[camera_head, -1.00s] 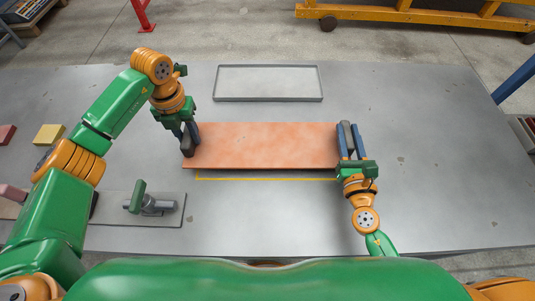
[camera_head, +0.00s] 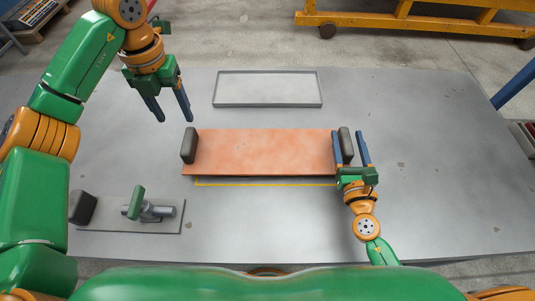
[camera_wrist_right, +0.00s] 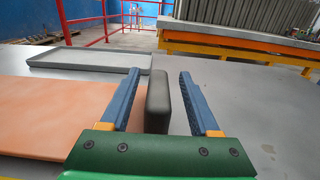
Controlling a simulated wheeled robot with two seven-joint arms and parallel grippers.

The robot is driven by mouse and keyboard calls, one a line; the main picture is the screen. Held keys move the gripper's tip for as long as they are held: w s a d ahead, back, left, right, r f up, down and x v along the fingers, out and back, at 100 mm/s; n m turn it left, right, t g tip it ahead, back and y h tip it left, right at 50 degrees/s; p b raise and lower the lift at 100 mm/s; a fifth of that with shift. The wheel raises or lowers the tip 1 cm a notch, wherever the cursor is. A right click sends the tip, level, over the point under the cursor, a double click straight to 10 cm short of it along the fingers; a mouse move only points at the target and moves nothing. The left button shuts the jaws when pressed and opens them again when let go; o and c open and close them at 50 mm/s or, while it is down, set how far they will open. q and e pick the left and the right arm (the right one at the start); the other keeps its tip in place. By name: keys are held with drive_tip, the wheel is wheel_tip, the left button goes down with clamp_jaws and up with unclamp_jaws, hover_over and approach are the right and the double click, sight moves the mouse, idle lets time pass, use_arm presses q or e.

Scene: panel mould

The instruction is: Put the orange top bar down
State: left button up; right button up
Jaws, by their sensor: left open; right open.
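The orange bar (camera_head: 262,152) is a flat, wide panel lying level over the middle of the grey table. A dark grey grip block stands at its left end (camera_head: 189,145) and another at its right end (camera_head: 346,141). My left gripper (camera_head: 174,120) is open and empty, apart from the left block, up and to its left in the head view. My right gripper (camera_head: 348,134) is open at the right end. In the right wrist view the right block (camera_wrist_right: 158,102) stands between its spread fingers, with a gap on each side. The underside of the bar is hidden.
A yellow outline (camera_head: 265,184) shows on the table along the bar's near edge. An empty shallow grey tray (camera_head: 267,103) lies behind the bar. A metal plate (camera_head: 170,222) with a green-handled clamp (camera_head: 137,203) lies near left. The table's right side is clear.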

drive_tip(key=s, duration=1.2)
